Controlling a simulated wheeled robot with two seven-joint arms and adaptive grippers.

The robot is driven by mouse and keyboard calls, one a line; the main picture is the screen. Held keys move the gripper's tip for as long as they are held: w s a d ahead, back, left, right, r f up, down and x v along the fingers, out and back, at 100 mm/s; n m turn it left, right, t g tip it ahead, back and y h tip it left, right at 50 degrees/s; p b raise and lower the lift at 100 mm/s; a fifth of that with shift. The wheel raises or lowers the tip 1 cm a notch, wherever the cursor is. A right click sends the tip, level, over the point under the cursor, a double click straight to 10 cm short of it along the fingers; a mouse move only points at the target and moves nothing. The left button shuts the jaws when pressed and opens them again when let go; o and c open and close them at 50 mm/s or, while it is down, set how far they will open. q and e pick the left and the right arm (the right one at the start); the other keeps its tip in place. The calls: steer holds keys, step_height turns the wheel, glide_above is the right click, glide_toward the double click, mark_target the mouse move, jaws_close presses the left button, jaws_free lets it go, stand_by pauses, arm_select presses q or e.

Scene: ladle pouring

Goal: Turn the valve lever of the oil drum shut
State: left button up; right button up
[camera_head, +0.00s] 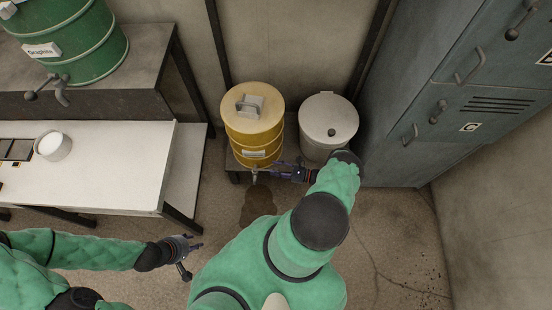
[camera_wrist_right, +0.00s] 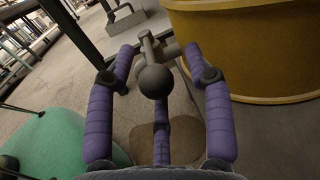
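The oil drum (camera_head: 253,115) is yellow and stands on a low stand by the back wall, with a small tap low on its front. It also shows in the right wrist view (camera_wrist_right: 245,45). My right gripper (camera_head: 277,174) is at the tap. In the right wrist view its purple fingers (camera_wrist_right: 159,62) are spread around the dark valve lever (camera_wrist_right: 155,82), whose round knob lies between them with gaps on both sides. My left gripper (camera_head: 194,250) is low and left, away from the drum, and looks open and empty.
A grey lidded drum (camera_head: 328,120) stands right of the yellow one. Grey lockers (camera_head: 440,90) rise on the right. A white table (camera_head: 110,165) and a green drum (camera_head: 75,40) with its own tap are on the left. A dark stain (camera_head: 259,203) marks the floor below the tap.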

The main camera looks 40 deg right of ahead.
steer(key=v, duration=1.2)
steer(key=shift+s, duration=0.1)
stand_by(0.5)
